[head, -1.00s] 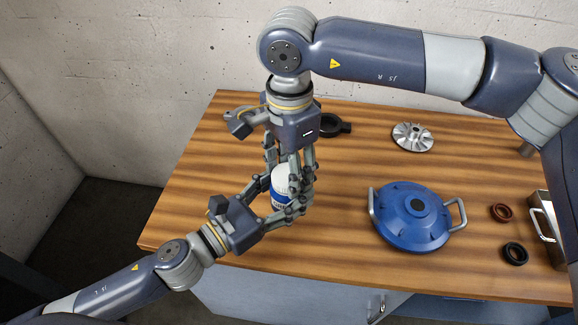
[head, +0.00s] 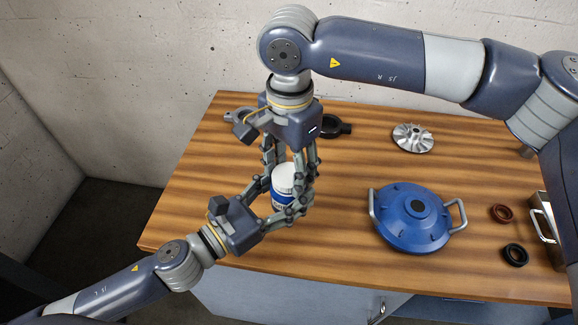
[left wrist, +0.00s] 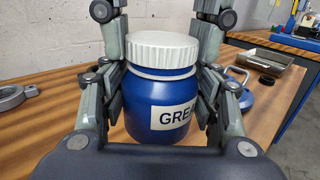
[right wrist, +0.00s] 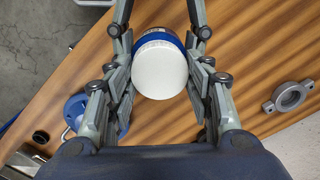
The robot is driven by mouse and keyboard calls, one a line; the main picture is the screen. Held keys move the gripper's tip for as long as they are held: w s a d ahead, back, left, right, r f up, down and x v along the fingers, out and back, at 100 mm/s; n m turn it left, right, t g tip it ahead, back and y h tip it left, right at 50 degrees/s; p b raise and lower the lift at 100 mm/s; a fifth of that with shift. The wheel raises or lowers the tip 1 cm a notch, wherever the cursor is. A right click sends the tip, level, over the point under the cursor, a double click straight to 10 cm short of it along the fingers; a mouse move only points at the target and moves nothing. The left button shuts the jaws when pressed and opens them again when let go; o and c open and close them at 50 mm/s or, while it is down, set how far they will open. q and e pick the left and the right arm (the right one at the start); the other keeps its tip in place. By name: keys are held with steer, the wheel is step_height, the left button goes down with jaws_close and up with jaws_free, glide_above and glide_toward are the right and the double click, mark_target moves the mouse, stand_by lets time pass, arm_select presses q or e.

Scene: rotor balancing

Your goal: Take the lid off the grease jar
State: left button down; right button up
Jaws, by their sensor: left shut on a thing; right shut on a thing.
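The grease jar (head: 281,197) is blue with a white label and stands upright near the table's left front, partly hidden by fingers. Its white ribbed lid (head: 284,174) sits on top; it also shows in the left wrist view (left wrist: 162,48) and from above in the right wrist view (right wrist: 160,70). I see no clear gap between lid and jar. My left gripper (head: 282,199) is shut on the jar's body from the front left. My right gripper (head: 288,180) points down from above, its fingers shut on either side of the lid.
A blue round cover with two handles (head: 410,217) lies right of the jar. A silver impeller (head: 412,138) and a black ring part (head: 331,126) lie behind.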

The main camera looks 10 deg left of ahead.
steer(key=shift+r, duration=1)
